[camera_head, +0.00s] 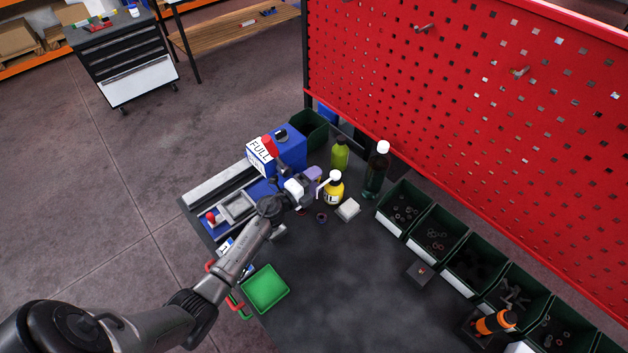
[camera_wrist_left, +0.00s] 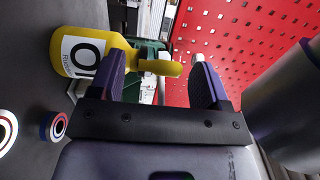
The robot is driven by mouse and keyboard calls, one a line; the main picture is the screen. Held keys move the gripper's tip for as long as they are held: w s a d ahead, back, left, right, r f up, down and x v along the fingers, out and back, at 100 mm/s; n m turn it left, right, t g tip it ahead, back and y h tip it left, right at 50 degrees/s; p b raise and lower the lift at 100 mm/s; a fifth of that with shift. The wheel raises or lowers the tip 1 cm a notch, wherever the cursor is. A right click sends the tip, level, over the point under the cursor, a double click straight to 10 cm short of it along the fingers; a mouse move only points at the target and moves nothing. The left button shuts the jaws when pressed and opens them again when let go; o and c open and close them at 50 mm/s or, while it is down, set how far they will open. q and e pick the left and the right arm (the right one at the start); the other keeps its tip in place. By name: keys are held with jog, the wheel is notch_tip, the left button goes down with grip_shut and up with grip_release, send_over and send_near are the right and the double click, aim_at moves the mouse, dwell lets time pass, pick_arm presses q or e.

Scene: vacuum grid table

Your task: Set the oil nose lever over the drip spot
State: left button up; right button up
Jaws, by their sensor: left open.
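A yellow oil bottle (camera_head: 334,192) with a black-and-white label stands on the dark table, its top close to my left gripper (camera_head: 314,180). In the left wrist view the bottle (camera_wrist_left: 88,52) lies sideways in the picture. Its yellow nose (camera_wrist_left: 160,68) reaches into the gap between the two purple fingers of my left gripper (camera_wrist_left: 165,82). The fingers are apart and the gripper is open. A small red-and-blue ringed spot (camera_head: 321,217) is on the table below the bottle; it also shows in the wrist view (camera_wrist_left: 55,125). I cannot tell which mark is the drip spot.
A white block (camera_head: 348,209) sits beside the bottle. A green bottle (camera_head: 340,153) and a dark white-capped bottle (camera_head: 376,170) stand behind. Green bins (camera_head: 435,235) line the red pegboard (camera_head: 450,100). A blue box (camera_head: 290,147) is behind the arm. A green tray (camera_head: 265,289) is at front left.

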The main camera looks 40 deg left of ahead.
pick_arm(q)
jog(key=c, duration=1.3)
jog(key=shift+o, duration=0.2)
